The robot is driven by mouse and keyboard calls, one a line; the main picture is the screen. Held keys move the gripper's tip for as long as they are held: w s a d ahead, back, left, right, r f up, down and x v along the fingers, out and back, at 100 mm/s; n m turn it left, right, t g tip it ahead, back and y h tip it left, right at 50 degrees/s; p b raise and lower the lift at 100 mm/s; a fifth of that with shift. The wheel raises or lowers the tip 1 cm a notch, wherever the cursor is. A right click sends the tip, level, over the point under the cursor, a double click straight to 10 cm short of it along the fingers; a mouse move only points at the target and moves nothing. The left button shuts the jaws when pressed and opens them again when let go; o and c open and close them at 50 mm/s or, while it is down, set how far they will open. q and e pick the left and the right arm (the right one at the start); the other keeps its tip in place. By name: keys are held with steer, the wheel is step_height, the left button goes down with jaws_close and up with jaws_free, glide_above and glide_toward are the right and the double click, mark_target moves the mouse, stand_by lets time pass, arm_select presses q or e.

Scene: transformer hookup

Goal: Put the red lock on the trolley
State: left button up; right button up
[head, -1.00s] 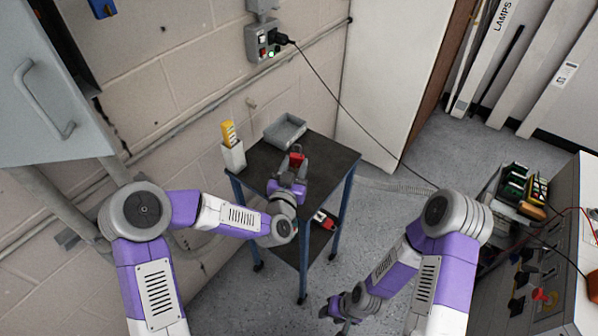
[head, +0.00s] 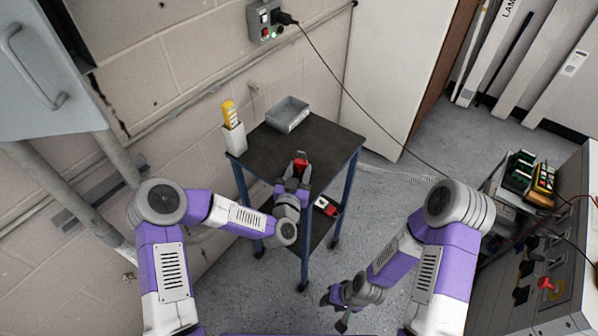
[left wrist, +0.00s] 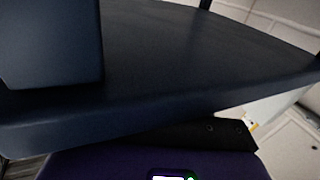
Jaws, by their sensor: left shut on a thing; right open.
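The red lock (head: 301,163) is between the fingers of my left gripper (head: 299,171), partly hidden by them. In the head view it shows over the front part of the trolley's dark top (head: 270,148); I cannot tell whether it touches the top. My left gripper is shut on it, coming in across the trolley's front edge. In the left wrist view a dark trolley surface (left wrist: 200,50) fills the upper part, and the lock cannot be made out. My right gripper (head: 333,312) is open and empty, low over the floor right of the trolley.
A red and white item (head: 325,206) lies on the lower shelf. A black cable (head: 345,85) runs from the wall socket. The top's middle is clear.

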arm_select(q)
steer(key=shift+f, duration=0.2)
steer(key=o, duration=1.2)
steer(key=shift+r, duration=0.1)
